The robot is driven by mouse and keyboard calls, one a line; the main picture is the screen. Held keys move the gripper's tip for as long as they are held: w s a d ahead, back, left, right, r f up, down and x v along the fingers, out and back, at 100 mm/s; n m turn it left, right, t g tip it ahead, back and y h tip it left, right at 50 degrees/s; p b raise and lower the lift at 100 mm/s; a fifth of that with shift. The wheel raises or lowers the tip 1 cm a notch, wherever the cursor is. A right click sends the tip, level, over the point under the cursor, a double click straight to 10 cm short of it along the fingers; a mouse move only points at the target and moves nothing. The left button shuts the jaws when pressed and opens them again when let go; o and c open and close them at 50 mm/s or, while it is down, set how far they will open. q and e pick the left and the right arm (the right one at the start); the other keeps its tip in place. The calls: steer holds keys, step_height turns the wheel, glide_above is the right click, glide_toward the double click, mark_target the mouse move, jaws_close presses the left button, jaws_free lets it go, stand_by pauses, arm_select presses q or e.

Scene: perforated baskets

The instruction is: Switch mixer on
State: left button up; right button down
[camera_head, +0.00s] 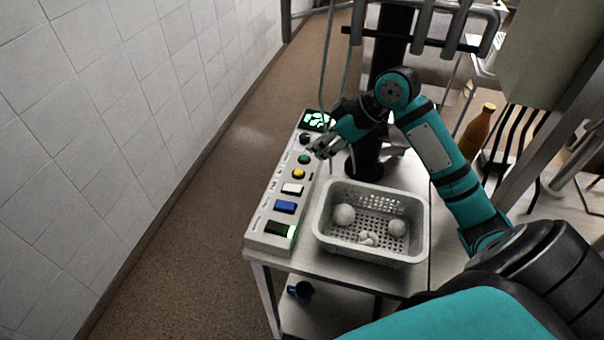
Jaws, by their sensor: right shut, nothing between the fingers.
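The control panel (267,215) is a long pale box along the left edge of the table. It carries a lit green display (317,120) at its far end, then a dark round button (305,138), a green button (304,159) and a yellow button (299,174). Nearer are a white rocker (292,189), a blue rocker (285,207) and a black rocker (279,229) with a green glow. My right gripper (318,150) is shut and empty, its tips beside or above the green button; contact cannot be told. No mixer can be made out with certainty. My left gripper is out of view.
A grey perforated basket (420,233) with several whitish round items stands right of the panel. An orange-brown bottle (478,134) and a black rack (510,135) are at the right. A blue mug (300,291) is on the lower shelf. Open floor lies left of the table.

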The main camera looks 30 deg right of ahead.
steer(key=p, duration=0.4)
glide_above(287, 185)
steer(key=s+d, duration=0.1)
steer(key=s, duration=0.1)
steer(key=f, duration=0.7)
steer(key=shift+w+d+f, duration=0.1)
steer(key=shift+d+f, duration=0.1)
steer(key=shift+f, duration=0.1)
steer(key=f, duration=0.1)
steer(key=f+p, duration=0.1)
steer(key=f, duration=0.1)
steer(key=shift+s+d+f, duration=0.2)
steer(key=shift+f, duration=0.5)
